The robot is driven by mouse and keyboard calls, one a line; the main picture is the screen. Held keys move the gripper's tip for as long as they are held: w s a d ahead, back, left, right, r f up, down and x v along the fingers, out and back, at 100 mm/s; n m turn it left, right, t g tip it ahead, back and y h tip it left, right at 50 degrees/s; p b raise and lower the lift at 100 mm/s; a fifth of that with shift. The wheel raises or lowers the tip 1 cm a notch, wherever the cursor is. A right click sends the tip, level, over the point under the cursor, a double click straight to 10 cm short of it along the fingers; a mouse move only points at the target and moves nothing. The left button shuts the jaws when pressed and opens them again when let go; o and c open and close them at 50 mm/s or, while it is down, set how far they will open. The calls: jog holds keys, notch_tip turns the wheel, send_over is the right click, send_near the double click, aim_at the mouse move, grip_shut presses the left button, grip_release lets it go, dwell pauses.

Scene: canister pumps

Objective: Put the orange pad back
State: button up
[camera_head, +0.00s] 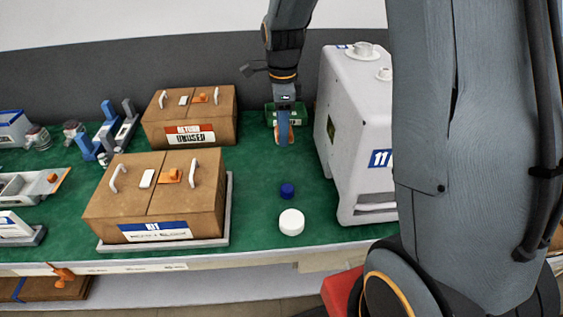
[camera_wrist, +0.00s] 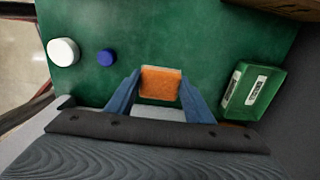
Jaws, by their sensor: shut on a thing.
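The orange pad (camera_wrist: 160,83) shows in the wrist view as a small flat orange square between the tips of my two blue fingers. My gripper (camera_wrist: 158,95) is shut on it, with one finger on each side. In the head view my gripper (camera_head: 284,135) points down over the green mat, left of the white machine. Only a small orange-brown part at the fingertips shows there. A small green box (camera_head: 271,114) stands just behind my gripper in the head view. It also shows at the right in the wrist view (camera_wrist: 252,91), with white labels on it.
A white cap (camera_head: 291,222) and a smaller blue cap (camera_head: 287,191) stand on the green mat (camera_head: 258,190). A large white machine (camera_head: 346,130) stands at the right. Two brown boxes, one near (camera_head: 157,199) and one far (camera_head: 190,114), stand left.

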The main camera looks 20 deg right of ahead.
aim_at(282, 163)
notch_tip(282, 163, down, 9)
jog(key=shift+a+f+p, duration=0.1)
jog(key=shift+f+p, duration=0.05)
jog(key=shift+p, duration=0.75)
jog(key=shift+f, duration=0.1)
jog(key=o, duration=1)
notch_tip(282, 163, up, 12)
jog(key=shift+r+b, duration=0.1)
jog(key=shift+b, duration=1.1)
jog(key=shift+r, duration=0.1)
